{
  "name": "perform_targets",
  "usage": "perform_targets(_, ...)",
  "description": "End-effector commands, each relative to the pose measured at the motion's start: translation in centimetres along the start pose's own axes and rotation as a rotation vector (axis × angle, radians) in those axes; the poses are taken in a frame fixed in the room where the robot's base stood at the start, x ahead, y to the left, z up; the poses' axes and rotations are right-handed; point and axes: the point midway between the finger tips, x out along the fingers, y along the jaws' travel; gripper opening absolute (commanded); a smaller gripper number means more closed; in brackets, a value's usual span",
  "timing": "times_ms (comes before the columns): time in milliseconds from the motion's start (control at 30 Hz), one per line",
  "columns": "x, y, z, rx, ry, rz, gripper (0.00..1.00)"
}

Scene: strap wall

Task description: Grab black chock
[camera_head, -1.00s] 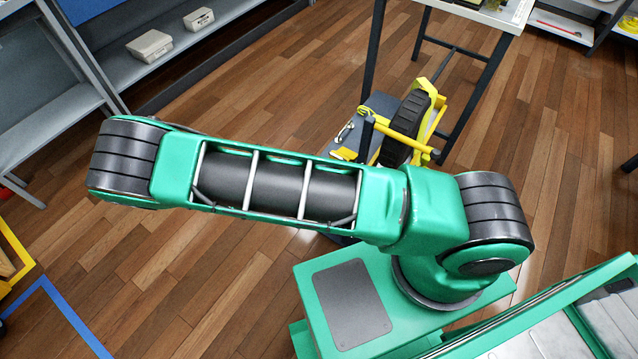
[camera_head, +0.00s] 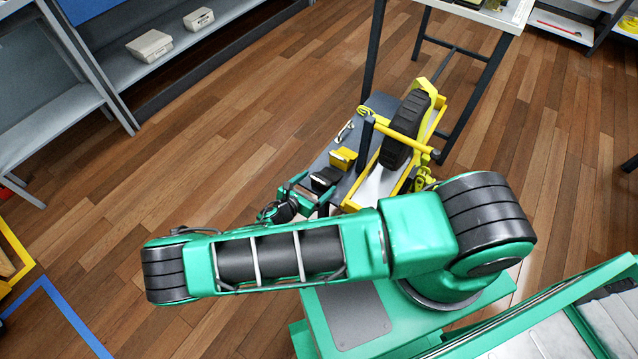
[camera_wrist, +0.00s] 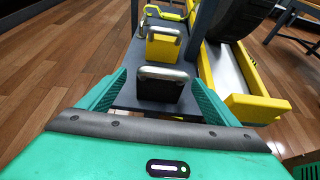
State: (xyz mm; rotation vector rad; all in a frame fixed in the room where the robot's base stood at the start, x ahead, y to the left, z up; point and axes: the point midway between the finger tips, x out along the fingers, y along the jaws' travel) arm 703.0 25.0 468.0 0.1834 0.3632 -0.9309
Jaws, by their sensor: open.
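The black chock (camera_head: 326,177) stands on the near end of a dark grey platform, and it also shows in the wrist view (camera_wrist: 160,88) with a pale metal top edge. My gripper (camera_head: 309,193) is open. In the wrist view its two green fingers (camera_wrist: 162,88) are on either side of the black chock, with gaps left and right. I cannot tell how far down the chock the fingertips reach. A yellow chock (camera_head: 343,159) stands just behind the black one, and it shows in the wrist view too (camera_wrist: 163,47).
A yellow-framed wheel stand with a black tyre (camera_head: 406,128) rises right of the chocks. A dark post (camera_head: 366,142) stands between them. A metal shackle (camera_head: 345,131) lies farther back. A table (camera_head: 480,12) stands beyond.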

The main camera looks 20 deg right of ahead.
Motion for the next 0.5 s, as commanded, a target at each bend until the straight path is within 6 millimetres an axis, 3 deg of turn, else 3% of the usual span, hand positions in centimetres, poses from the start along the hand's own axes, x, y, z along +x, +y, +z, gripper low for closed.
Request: perform_targets(500,5.2,-0.3,-0.3,0.000,0.001,0.000,0.84)
